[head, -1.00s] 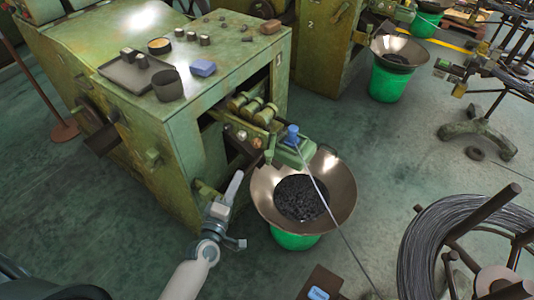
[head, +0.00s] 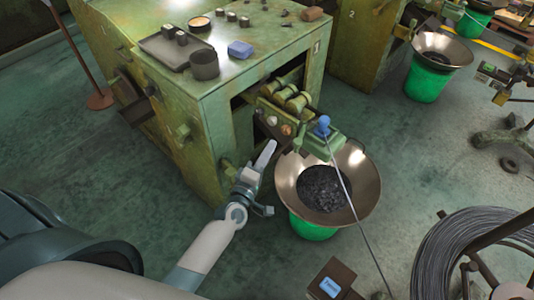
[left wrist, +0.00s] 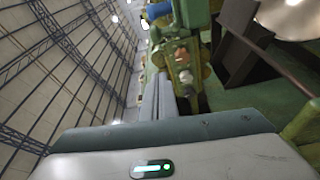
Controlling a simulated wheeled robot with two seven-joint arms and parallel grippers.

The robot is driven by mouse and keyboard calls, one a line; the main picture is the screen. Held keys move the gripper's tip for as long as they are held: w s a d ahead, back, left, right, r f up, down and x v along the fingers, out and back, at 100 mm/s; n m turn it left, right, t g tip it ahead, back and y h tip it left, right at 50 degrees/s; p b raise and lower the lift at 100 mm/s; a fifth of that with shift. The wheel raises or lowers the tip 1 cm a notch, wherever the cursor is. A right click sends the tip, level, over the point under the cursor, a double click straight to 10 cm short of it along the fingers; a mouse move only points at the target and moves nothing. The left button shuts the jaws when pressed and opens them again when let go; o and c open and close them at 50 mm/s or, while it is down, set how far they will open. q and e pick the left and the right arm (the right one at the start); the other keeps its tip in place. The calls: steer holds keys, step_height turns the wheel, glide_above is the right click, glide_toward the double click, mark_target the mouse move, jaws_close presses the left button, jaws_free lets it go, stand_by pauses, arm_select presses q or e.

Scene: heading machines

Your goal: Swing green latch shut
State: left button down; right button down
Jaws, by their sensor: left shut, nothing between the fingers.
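The green machine (head: 235,120) has a green latch-like block (head: 318,146) with a blue knob (head: 322,126) on its front, beside the rollers; I cannot tell for sure that this block is the latch, or how far it is swung. My left gripper (head: 271,147) is shut and empty, left of the block and apart from it, below the rollers. In the left wrist view the fingers (left wrist: 166,98) point up towards the green fittings (left wrist: 183,58), and a blue piece (left wrist: 155,28) shows beyond. My right gripper is out of view.
A metal funnel pan (head: 365,190) with dark small parts stands in a green bucket (head: 312,229) just right of my gripper. A wire runs from the block towards the front. A wire coil (head: 430,255) is at the lower right.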

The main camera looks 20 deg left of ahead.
arm_select(q)
steer(key=w+d+p, duration=0.2)
steer(key=w+d, duration=0.2)
steer(key=w, duration=0.1)
steer(key=shift+f, duration=0.2)
stand_by(0.3)
